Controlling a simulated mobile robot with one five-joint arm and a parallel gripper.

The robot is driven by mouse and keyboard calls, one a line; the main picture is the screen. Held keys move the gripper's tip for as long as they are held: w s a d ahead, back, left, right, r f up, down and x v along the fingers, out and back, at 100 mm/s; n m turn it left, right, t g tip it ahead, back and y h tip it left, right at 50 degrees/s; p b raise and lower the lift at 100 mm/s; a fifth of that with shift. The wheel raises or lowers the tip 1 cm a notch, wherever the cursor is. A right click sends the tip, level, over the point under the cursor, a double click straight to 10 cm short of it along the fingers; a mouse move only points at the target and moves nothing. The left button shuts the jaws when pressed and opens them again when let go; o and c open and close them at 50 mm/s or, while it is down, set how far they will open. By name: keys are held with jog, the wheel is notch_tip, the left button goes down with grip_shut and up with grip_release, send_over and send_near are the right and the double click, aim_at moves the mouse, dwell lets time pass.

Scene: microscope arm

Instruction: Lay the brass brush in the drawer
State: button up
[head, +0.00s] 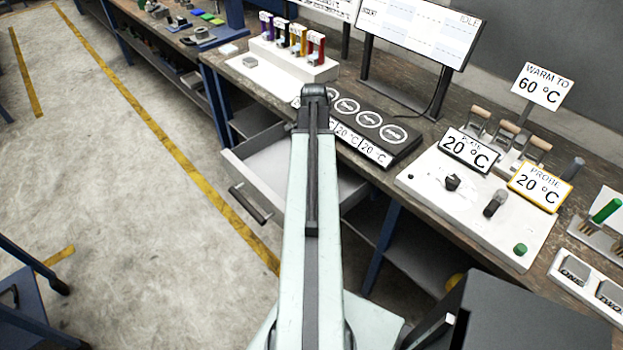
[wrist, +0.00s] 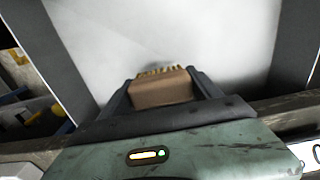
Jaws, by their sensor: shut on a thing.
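My gripper (wrist: 163,80) is shut on the brass brush (wrist: 160,90), a brown wooden block with yellow bristles at its far end in the wrist view. Behind the brush is the pale floor of the open drawer (wrist: 180,35), with grey walls left and right. A faint shadow lies just past the bristles; I cannot tell whether the brush touches the floor. In the head view the drawer (head: 238,170) is pulled out under the bench, its middle hidden by my arm. The brush and my fingertips are hidden there.
The bench (head: 225,75) above the drawer carries a black panel with round plates (head: 385,135), a white holder with coloured handles (head: 300,65), and a white control box (head: 470,215). A screen (head: 425,30) stands behind. The floor left of the drawer is clear.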

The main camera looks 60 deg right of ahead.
notch_tip(320, 180, down, 6)
jog(key=b, duration=0.4)
jog(key=shift+f+b, duration=0.2)
jog(key=shift+b, duration=0.15)
jog(key=shift+r, duration=0.25)
jog(key=shift+f, duration=0.15)
jog(key=o, duration=1.2)
notch_tip(320, 180, up, 13)
jog(key=p, duration=1.2)
jog(key=shift+f+p, duration=0.2)
jog(key=shift+p, duration=0.15)
jog(key=shift+f, duration=0.1)
